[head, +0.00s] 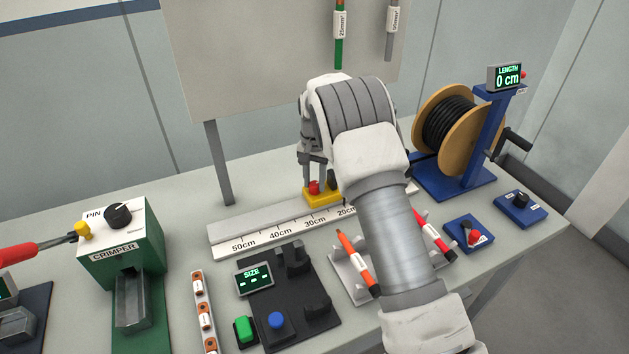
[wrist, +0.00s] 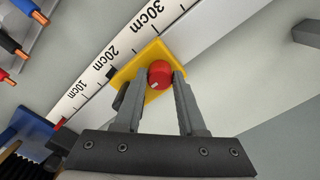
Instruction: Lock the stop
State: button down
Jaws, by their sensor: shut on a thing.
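The stop is a yellow block (head: 331,199) on the white ruler rail (head: 256,239). It has a red knob (head: 314,187) on top, with a pale mark on it. In the wrist view the yellow block (wrist: 178,58) sits between the 20cm and 30cm labels, and the red knob (wrist: 160,75) is between my fingers. My gripper (head: 318,183) points down over the stop. In the wrist view my gripper (wrist: 160,82) is shut on the red knob, one finger on each side. My arm hides the low end of the ruler in the head view.
A cable reel (head: 450,125) with a crank stands at the right, its display reading 0 cm. A green crimper (head: 122,245) is at the left. A size panel (head: 290,300) and a rack with marker-like orange and red pieces (head: 353,262) lie in front of the ruler.

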aim_at(315, 184)
dwell(0.4)
jog(key=shift+c, duration=2.4)
grip_release()
jog(key=shift+r, duration=0.1)
notch_tip(315, 184, up, 17)
jog(key=shift+r, duration=0.15)
